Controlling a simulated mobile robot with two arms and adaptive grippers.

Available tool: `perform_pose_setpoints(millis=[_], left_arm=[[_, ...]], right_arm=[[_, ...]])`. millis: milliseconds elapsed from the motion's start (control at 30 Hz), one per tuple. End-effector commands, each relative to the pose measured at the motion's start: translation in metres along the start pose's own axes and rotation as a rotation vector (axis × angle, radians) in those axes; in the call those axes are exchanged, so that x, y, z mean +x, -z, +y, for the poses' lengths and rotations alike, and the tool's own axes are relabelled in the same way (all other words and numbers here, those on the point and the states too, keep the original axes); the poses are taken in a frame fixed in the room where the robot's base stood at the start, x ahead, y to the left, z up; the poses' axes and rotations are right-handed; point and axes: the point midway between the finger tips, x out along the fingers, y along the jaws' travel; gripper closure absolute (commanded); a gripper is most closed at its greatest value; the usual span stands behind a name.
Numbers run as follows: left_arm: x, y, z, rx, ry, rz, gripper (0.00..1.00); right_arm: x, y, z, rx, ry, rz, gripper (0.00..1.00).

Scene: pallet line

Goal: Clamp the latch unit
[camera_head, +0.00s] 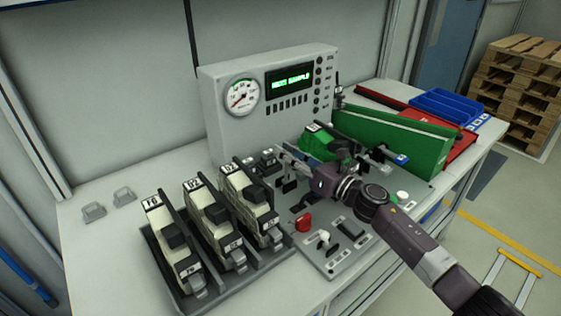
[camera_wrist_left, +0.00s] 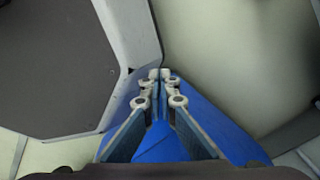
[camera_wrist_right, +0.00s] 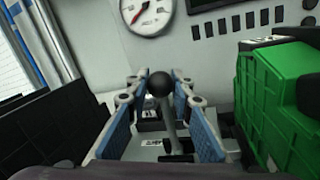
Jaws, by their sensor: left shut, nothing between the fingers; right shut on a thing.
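My right gripper (camera_head: 283,151) is over the test panel in front of the gauge box. In the right wrist view its fingers (camera_wrist_right: 158,78) are shut on a black ball knob (camera_wrist_right: 160,84) atop a metal lever (camera_wrist_right: 169,122). Several beige latch units with dark parts stand in the rack at the left: one at the left (camera_head: 168,225), one in the middle (camera_head: 208,212), one at the right (camera_head: 246,197). A green unit (camera_head: 318,142) is right of my right gripper. Whether a unit is seated under the lever is hard to tell. My left gripper (camera_wrist_left: 160,75) is shut and empty, outside the head view.
The gauge box (camera_head: 216,112) with a dial and lit green display stands behind. A green panel (camera_head: 400,138), a blue tray (camera_head: 446,106) and a red tray (camera_head: 462,146) are at the right. A red knob (camera_head: 303,222) is on the panel front. The table's back left is mostly clear.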

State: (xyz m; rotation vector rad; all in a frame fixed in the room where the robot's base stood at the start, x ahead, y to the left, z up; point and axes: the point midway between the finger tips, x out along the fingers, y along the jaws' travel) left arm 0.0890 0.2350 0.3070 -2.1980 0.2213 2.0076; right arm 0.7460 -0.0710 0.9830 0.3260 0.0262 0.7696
Motion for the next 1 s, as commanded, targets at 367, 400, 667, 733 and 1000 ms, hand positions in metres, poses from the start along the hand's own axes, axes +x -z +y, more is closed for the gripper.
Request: perform_pose_setpoints(millis=[367, 400, 667, 733, 1000], left_arm=[[0.0117, -0.0005, -0.0004, -0.001, 0.001, 0.001, 1.0], [0.0118, -0.0005, -0.0004, -0.001, 0.001, 0.001, 1.0], [0.0116, -0.0002, -0.0005, -0.001, 0.001, 0.001, 1.0], [0.0116, -0.0001, -0.0005, -0.001, 0.001, 0.002, 1.0], [0.0116, 0.0, -0.0004, -0.001, 0.001, 0.002, 1.0]], right_arm=[[-0.0026, -0.0026, -0.0123, 0.105, 0.006, -0.02, 1.0], [-0.0026, -0.0028, -0.0126, 0.108, 0.006, -0.021, 1.0], [-0.0027, -0.0031, -0.0127, 0.11, 0.006, -0.021, 1.0], [-0.0026, -0.003, -0.0127, 0.11, 0.006, -0.021, 1.0], [-0.0023, -0.0028, -0.0116, 0.111, 0.004, -0.021, 0.6]])
